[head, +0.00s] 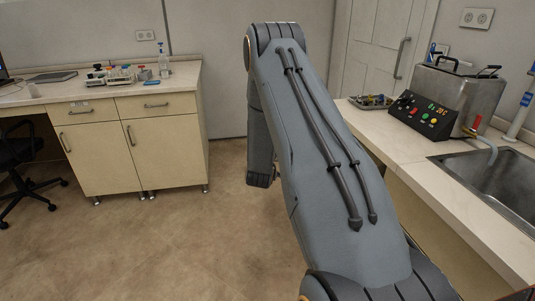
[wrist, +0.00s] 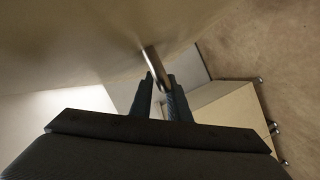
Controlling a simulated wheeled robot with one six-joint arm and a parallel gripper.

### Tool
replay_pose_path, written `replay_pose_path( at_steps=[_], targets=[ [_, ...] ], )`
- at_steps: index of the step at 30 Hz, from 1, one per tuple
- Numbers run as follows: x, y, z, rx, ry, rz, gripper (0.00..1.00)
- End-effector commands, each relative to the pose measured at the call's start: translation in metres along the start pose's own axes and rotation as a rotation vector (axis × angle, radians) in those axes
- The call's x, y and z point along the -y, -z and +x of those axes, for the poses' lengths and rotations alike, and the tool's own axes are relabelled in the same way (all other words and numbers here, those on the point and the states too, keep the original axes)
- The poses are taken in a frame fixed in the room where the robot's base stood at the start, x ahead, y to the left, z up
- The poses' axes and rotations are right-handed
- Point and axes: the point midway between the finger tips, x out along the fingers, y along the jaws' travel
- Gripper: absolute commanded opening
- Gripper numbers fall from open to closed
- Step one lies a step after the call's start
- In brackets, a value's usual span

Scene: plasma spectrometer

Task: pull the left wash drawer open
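In the wrist view a metal bar handle (wrist: 153,63) stands on a beige panel (wrist: 80,45), which I take to be the left wash drawer's front. My gripper (wrist: 160,80) has its two dark fingers on either side of the handle's near end. The bar fills the narrow gap between the fingertips, so the gripper looks shut on it. I see no opening at the drawer's edges, and most of the front is outside the view. In the head view my arm hides this front, and the fingers do not show.
The wash counter (head: 405,146) at right carries a sink (head: 490,185), a control box (head: 422,115) and a metal bath (head: 460,95). A separate cabinet (head: 100,150) with two drawers stands at left, beside a black chair (head: 22,155). Open floor (head: 190,235) lies between.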

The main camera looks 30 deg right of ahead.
Motion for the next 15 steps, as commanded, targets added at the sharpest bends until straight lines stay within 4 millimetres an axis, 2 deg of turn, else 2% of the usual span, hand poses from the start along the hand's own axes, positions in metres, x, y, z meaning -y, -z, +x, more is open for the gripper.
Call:
replay_pose_path(
  at_steps=[10,15],
  targets=[
    [-0.001,-0.006,-0.004,0.009,0.000,0.000,0.17],
    [-0.001,-0.006,-0.025,0.010,0.000,0.000,0.17]
  ],
)
